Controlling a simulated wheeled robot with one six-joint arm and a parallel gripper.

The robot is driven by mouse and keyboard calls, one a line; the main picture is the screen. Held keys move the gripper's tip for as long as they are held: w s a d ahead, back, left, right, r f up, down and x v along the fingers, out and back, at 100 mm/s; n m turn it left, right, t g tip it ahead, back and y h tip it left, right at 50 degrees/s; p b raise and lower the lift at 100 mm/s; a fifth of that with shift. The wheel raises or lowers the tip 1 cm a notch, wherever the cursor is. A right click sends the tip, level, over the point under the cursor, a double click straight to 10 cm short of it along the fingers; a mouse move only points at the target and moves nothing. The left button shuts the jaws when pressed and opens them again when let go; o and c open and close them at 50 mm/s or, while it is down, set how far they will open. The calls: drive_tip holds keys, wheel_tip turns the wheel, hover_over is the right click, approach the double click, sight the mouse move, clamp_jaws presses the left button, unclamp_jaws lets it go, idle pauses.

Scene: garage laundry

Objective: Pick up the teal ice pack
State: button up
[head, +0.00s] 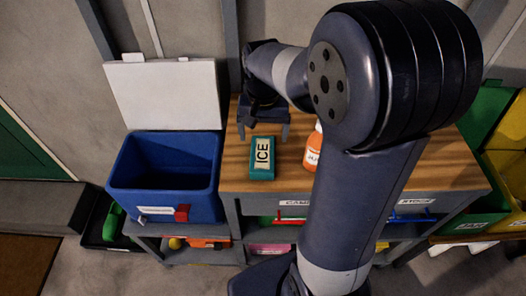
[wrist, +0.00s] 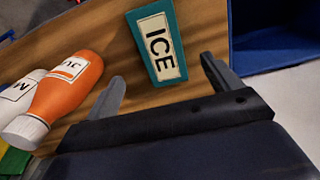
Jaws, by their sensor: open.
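The teal ice pack (head: 263,156) lies on the wooden top near its left end, with a cream label reading ICE. It also shows in the wrist view (wrist: 157,45), just beyond my fingertips and between their lines. My gripper (head: 262,122) is open and empty, behind the ice pack in the head view and apart from it. In the wrist view both fingers of my gripper (wrist: 162,72) show, spread wide.
An orange bottle (head: 312,150) stands right of the ice pack, partly behind my arm; a white bottle (wrist: 18,92) is beside it. An open blue cooler (head: 165,175) stands left of the wooden top (head: 236,178). Green and yellow bins (head: 505,150) are at the right.

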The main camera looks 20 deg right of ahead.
sight(263, 153)
wheel_tip(263, 153, down, 9)
drive_tip(key=shift+a+r, duration=0.1)
idle(0.4)
drive_tip(key=shift+c, duration=0.2)
drive_tip(key=shift+r, duration=0.15)
drive_tip(key=c, duration=1.3)
